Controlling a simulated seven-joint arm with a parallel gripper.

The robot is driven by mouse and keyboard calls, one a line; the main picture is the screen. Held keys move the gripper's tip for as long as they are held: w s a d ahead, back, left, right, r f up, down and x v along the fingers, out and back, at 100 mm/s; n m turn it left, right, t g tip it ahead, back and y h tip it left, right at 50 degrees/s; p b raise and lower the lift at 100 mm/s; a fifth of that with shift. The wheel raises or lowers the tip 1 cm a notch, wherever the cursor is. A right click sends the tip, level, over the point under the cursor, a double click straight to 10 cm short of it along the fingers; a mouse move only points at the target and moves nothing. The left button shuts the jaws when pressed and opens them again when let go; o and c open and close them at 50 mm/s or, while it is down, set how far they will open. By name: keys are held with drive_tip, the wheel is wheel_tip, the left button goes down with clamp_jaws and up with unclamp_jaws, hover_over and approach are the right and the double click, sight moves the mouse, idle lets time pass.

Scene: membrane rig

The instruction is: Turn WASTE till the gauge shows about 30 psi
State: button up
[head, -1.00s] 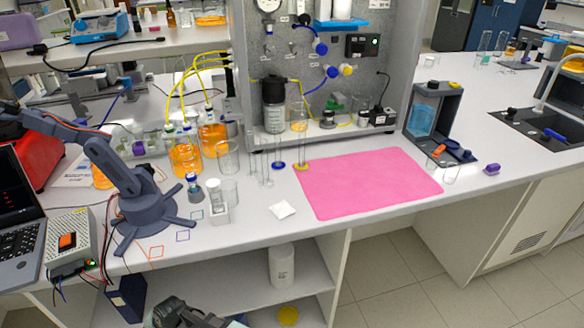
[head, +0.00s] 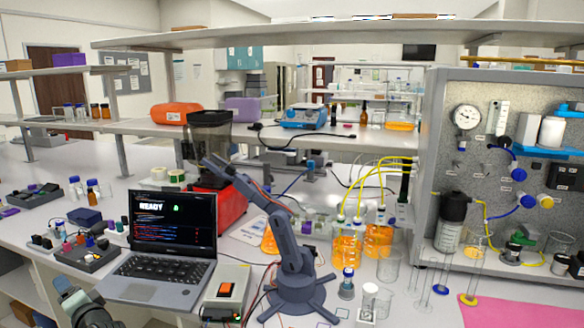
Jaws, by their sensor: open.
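The gauge (head: 466,118) is a round white dial at the upper left of the grey speckled rig panel (head: 459,92), at the right of the head view. Its needle is too small to read. Below and right of it on the panel are blue knobs, an upper one (head: 519,174) and a lower one (head: 527,201). Their labels are too small to read, so I cannot tell which is WASTE. Part of my own arm shows at the bottom left, far from the panel. My gripper's fingers are not visible.
A small blue-grey desktop arm (head: 292,262) stands on the bench between the laptop (head: 172,237) and the rig. Orange-filled bottles (head: 348,245) with yellow tubing, glassware and a dark-capped bottle (head: 448,233) stand before or near the panel. A pink mat (head: 515,312) lies at bottom right.

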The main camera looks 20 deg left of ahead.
drive_tip(key=w+d+r+n+t+y, duration=0.1)
drive_tip(key=w+d+r+t, duration=0.15)
drive_tip(key=r, duration=0.45)
drive_tip(key=w+d+r+t, duration=0.2)
drive_tip(key=w+d+r, duration=0.15)
drive_tip(key=r, duration=0.35)
drive_tip(key=w+d+r+n+t+h, duration=0.25)
drive_tip(key=w+d+r, duration=0.25)
drive_tip(key=w+d, duration=0.5)
drive_tip(key=w+d+r+n+t+h, duration=0.1)
drive_tip(key=w+d+r+t, duration=0.5)
drive_tip(key=d, duration=0.9)
drive_tip(key=w+d+r+n+t+h, duration=0.15)
drive_tip(key=w+d+r, duration=0.25)
drive_tip(key=w+d, duration=0.65)
drive_tip(key=m+g+h, duration=0.2)
drive_tip(key=m+h, duration=0.4)
drive_tip(key=h, duration=0.7)
approach(487, 168)
drive_tip(key=w, duration=0.9)
drive_tip(key=w+d+f, duration=0.1)
drive_tip(key=w, duration=0.3)
drive_tip(key=shift+w+f, duration=0.15)
